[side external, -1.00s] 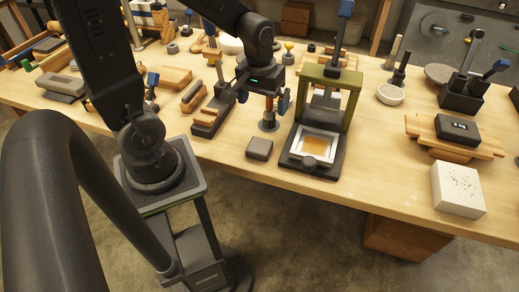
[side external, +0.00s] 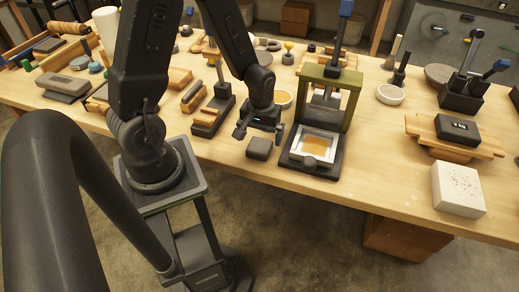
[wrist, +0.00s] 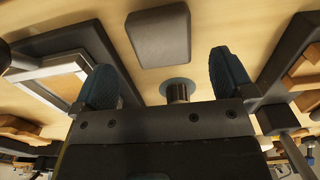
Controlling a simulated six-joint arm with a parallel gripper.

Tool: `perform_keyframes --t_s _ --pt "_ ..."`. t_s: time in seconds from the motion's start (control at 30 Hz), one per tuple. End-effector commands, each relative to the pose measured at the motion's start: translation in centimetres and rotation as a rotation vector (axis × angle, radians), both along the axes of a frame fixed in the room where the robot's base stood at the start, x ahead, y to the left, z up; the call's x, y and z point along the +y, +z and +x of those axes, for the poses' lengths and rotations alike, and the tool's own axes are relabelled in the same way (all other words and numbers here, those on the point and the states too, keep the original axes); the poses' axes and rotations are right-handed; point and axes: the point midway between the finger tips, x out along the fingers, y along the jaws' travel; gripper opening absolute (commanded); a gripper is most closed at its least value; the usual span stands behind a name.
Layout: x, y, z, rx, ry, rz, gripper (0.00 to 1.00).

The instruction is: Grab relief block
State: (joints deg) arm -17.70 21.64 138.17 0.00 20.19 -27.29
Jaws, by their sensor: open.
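A small grey block with rounded corners (side external: 259,147), which looks like the relief block, lies flat near the table's front edge. It also shows in the wrist view (wrist: 158,37), at the top centre, just beyond the fingertips. My gripper (side external: 260,132) is low over the table, right behind the block in the side view. Its two blue-padded fingers are spread apart in the wrist view (wrist: 164,78), with no block between them. A short dark post on a round blue-grey base (wrist: 178,88) shows between the fingers, in front of the palm.
A green-framed press (side external: 333,95) with a light-rimmed tray stands right of the block. A dark stand with wooden parts (side external: 212,117) is to its left. A white speckled block (side external: 458,188) sits far right. The table front right of the press is fairly clear.

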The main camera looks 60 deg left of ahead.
Motion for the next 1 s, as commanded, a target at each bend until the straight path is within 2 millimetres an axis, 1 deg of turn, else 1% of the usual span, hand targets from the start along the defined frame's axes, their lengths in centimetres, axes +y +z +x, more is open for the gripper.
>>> perform_keyframes --t_s 0.2,0.33,0.47,0.67,1.0 --pt "0.3 -2.9 -0.1 0.006 0.001 -0.001 1.00" --pt "0.3 -4.3 0.0 0.002 0.000 0.001 1.00" --pt "0.4 -4.8 0.0 0.000 0.000 0.001 1.00" --pt "0.4 -4.8 0.0 -0.001 0.000 0.002 1.00" --pt "0.3 -4.8 0.0 -0.001 0.000 0.002 0.68"
